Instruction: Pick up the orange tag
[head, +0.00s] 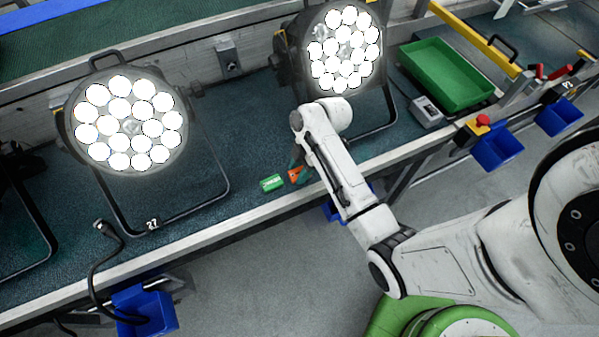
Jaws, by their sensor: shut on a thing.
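The orange tag (295,174) is a small orange piece at the front part of the dark blue-green bench, just left of my arm. My gripper (301,171) is at the tag, mostly hidden behind my white forearm, and is shut on it. Part of the tag is hidden by the gripper and arm. I cannot tell whether the tag still touches the bench top. A small green tag (271,183) lies on the bench just left of the orange one, close beside it.
Two lit par cans stand on the bench, one at left (127,127) and one behind my arm (345,50). Blue bins (497,149) hang along the front edge.

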